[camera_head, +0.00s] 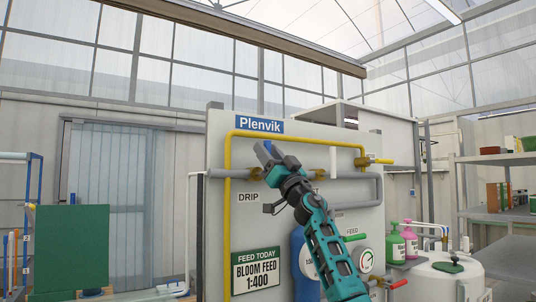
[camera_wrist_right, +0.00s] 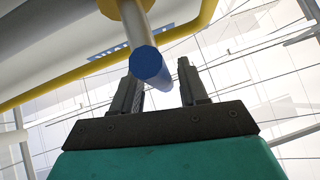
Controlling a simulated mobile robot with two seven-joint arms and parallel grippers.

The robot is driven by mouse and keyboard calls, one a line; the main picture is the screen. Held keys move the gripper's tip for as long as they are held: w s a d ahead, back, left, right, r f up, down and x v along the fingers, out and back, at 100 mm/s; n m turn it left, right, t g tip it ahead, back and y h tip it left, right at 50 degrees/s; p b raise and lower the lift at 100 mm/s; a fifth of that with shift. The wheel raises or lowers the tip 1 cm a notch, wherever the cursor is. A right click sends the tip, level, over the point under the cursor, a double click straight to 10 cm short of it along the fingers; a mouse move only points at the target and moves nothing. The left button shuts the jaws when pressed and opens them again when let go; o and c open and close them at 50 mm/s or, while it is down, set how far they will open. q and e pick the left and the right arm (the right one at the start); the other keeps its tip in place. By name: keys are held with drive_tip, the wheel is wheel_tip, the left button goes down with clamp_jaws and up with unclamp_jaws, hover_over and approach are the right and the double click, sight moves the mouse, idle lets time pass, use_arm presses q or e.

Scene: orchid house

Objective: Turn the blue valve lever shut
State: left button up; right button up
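The blue valve lever (camera_wrist_right: 150,66) shows in the right wrist view as a round blue end on a pale stem, with more blue reaching down to the right. My right gripper (camera_wrist_right: 158,80) is open, one finger on each side of the blue part. I cannot tell whether either finger touches it. In the head view my right gripper (camera_head: 264,150) is up at the panel, in front of the grey DRIP pipe, and mostly hides the lever. A brass valve body (camera_head: 257,174) shows beside it. My left gripper is out of view.
The pale panel (camera_head: 225,215) carries a yellow pipe (camera_head: 228,240) and a grey pipe (camera_head: 222,173) close around the gripper. A yellow lever (camera_head: 383,162), a green lever (camera_head: 356,237) and a red lever (camera_head: 398,284) lie to the right. Bottles (camera_head: 396,243) stand at the right.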

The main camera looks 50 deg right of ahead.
drive_tip(key=shift+a+f, duration=0.1)
drive_tip(key=shift+s+f, duration=0.25)
drive_tip(key=shift+f, duration=0.15)
drive_tip(key=d+b+v, duration=0.1)
drive_tip(key=b+v, duration=0.3)
drive_tip(key=v, duration=0.7)
drive_tip(key=shift+s+a+f+b, duration=0.25)
drive_tip(key=shift+s+a+b, duration=0.15)
drive_tip(key=shift+a, duration=0.15)
